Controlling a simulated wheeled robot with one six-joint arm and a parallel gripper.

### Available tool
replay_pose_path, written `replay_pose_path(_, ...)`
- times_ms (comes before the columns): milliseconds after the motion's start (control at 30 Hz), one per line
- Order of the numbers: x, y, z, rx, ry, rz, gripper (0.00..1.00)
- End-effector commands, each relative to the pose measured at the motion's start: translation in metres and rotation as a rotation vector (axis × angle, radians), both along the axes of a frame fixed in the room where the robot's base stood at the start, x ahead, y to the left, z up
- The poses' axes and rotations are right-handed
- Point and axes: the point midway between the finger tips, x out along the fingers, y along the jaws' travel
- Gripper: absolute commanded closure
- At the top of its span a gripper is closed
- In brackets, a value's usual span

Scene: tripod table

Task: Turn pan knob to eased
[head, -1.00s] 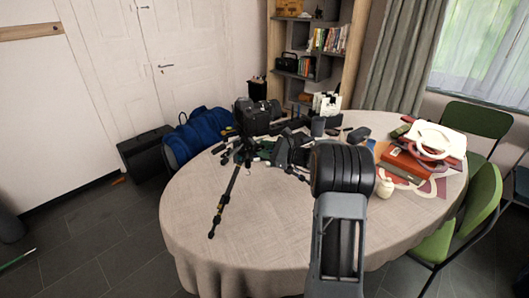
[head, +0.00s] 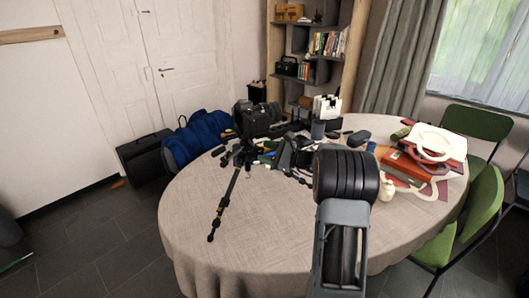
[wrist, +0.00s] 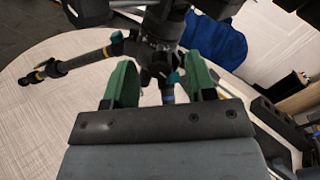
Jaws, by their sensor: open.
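The black tripod (head: 230,194) is on the round table, with one leg stretched toward the front left. In the wrist view its dark centre (wrist: 155,50) has small teal parts, one (wrist: 173,77) low between my fingers and one above. I cannot tell which part is the pan knob or how it is set. My gripper (wrist: 160,84) is open, its two green fingers on either side of the tripod's lower centre. Whether they touch it is unclear. In the head view my arm partly hides this area.
The table (head: 225,250) has free cloth at the front. Red boxes (head: 405,168) and a small cream jar (head: 386,190) are at the right. A blue bag (head: 200,135) is beyond the left edge.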

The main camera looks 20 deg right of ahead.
Motion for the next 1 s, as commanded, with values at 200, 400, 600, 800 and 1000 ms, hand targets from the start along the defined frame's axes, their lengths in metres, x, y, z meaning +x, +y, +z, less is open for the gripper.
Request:
replay_pose_path(200,-0.03,-0.031,0.0,0.0,0.0,-0.006,0.49)
replay_pose_path(400,-0.058,-0.059,0.0,0.0,0.0,-0.004,0.49)
replay_pose_path(600,-0.079,-0.079,0.0,0.0,0.0,-0.003,0.49)
replay_pose_path(800,-0.09,-0.089,0.0,0.0,-0.001,-0.002,0.49)
replay_pose_path(1000,-0.092,-0.09,0.0,0.0,-0.001,-0.001,0.49)
